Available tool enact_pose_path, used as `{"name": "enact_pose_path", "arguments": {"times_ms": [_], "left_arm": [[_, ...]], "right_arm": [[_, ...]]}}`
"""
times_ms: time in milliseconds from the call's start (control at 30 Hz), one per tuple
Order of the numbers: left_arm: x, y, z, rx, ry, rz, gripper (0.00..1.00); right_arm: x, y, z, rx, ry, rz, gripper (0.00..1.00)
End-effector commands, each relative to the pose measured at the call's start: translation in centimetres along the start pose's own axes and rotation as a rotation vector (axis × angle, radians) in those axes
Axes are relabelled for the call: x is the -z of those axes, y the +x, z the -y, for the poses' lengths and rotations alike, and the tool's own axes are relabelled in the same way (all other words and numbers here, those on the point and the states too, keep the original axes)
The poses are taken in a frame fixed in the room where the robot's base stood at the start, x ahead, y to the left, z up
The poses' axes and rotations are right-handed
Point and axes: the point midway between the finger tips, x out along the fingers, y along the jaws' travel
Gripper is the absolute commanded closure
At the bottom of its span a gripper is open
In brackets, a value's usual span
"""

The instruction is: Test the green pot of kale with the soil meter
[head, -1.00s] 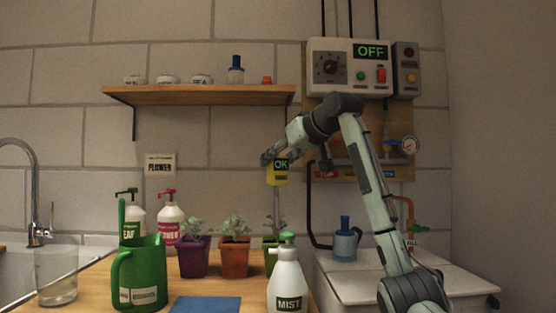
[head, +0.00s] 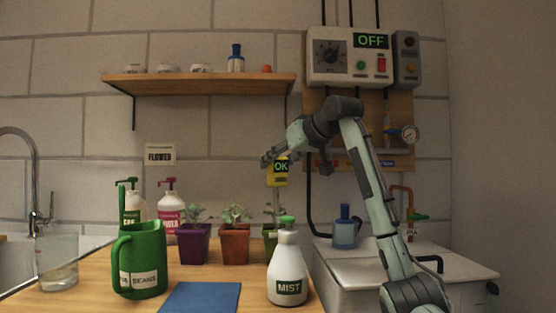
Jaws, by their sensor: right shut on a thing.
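My right gripper (head: 267,160) is shut on the yellow soil meter (head: 277,181), whose screen reads OK in green. The meter is upright above the green pot (head: 269,243), with its thin probe pointing down among the kale leaves (head: 271,212). The probe's tip is hidden, so I cannot tell how deep it sits. The white MIST bottle (head: 288,274) with its green top covers part of the green pot. My left gripper is not in view.
A purple pot (head: 194,246) and a terracotta pot (head: 235,246) stand left of the green pot. A green jug (head: 146,262), a blue mat (head: 201,298) and two pump bottles (head: 170,213) share the table. A white cabinet (head: 345,275) with a blue bottle (head: 344,232) is at right.

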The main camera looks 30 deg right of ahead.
Motion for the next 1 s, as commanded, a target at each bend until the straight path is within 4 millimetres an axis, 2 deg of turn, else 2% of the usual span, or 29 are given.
{"name": "enact_pose_path", "arguments": {"times_ms": [267, 1000], "left_arm": [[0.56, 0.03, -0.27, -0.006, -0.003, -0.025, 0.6], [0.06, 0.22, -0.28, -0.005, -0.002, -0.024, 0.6]], "right_arm": [[-0.12, 0.02, -0.01, 0.0, 0.0, -0.002, 0.89], [-0.9, 0.34, 0.0, 0.0, 0.0, -0.003, 0.89]]}}
